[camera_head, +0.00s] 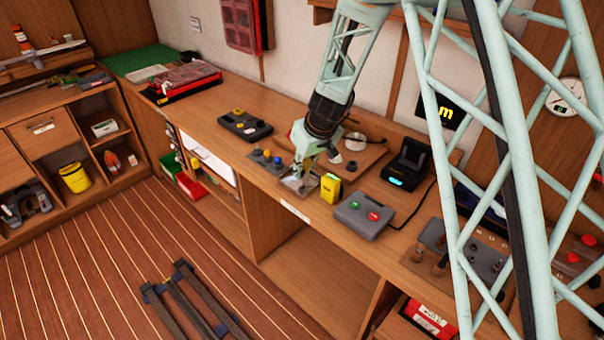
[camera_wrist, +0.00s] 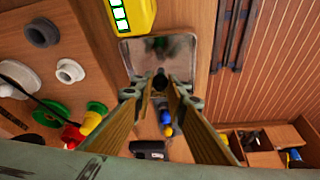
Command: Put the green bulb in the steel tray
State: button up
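The steel tray (camera_head: 286,184) is on the bench, below my gripper (camera_head: 299,177). In the wrist view the shiny tray (camera_wrist: 192,50) lies past my fingertips (camera_wrist: 161,84). A small dark rounded thing (camera_wrist: 160,81) shows between the tips. I cannot tell its colour, whether it is the green bulb, or whether the fingers press on it. I cannot pick out the green bulb for certain in either view. A grey holder with small blue and yellow bulbs (camera_head: 267,155) stands left of the tray. A blue bulb (camera_wrist: 166,130) shows between my fingers.
A yellow device (camera_head: 330,187) stands close to the tray's right side. A grey box with green and red buttons (camera_head: 363,216) is farther right. A dark box (camera_head: 245,125) lies behind the holder. The bench edge is close.

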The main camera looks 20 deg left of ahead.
jog(key=shift+f, duration=0.65)
jog(key=shift+f+b, duration=0.2)
jog(key=shift+b, duration=0.15)
jog(key=o, duration=0.6)
jog(key=shift+o, duration=0.2)
jog(key=shift+r+p, duration=0.25)
jog(key=shift+p, duration=0.05)
jog(key=shift+r, duration=0.25)
jog(key=p+v, duration=0.1)
jog(key=v, duration=1)
jog(key=shift+r, duration=0.2)
